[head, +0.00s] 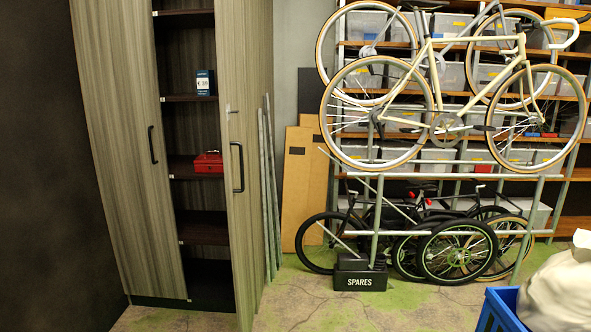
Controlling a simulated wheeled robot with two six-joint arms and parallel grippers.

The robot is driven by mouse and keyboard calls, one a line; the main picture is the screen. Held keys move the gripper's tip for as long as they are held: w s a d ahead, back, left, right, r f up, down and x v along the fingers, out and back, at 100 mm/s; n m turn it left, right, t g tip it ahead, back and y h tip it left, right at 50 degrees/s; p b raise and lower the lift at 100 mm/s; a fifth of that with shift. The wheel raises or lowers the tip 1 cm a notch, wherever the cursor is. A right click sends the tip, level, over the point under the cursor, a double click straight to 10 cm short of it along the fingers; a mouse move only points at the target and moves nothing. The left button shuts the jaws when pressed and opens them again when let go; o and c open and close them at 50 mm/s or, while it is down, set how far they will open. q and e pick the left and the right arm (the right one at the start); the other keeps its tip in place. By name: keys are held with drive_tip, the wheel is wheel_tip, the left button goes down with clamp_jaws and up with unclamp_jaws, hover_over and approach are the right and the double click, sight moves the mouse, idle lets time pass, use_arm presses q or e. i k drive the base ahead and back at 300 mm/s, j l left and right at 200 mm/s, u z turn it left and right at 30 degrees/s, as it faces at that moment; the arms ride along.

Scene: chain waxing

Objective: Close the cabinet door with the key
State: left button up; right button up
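A tall wood-grain cabinet stands at the left in the head view. Its left door (125,190) has a black bar handle (153,145) and looks shut or nearly so. Its right door (247,210) stands open, swung outward, with a black handle (238,167). A small pale metal piece (231,110) sits above that handle; it may be the key or lock, but it is too small to tell. Between the doors, dark shelves (205,228) show, holding a red box (208,162) and a dark blue and white box (205,83). Neither of my grippers is in view.
Thin poles (266,190) and brown boards (297,185) lean right of the cabinet. A rack holds several bicycles (447,120), with a black SPARES box (360,275) below. A blue crate (501,311) with a pale sack (558,291) is at lower right. Floor (330,308) before the rack is clear.

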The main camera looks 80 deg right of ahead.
sight(228, 17)
drive_tip(key=z, duration=2)
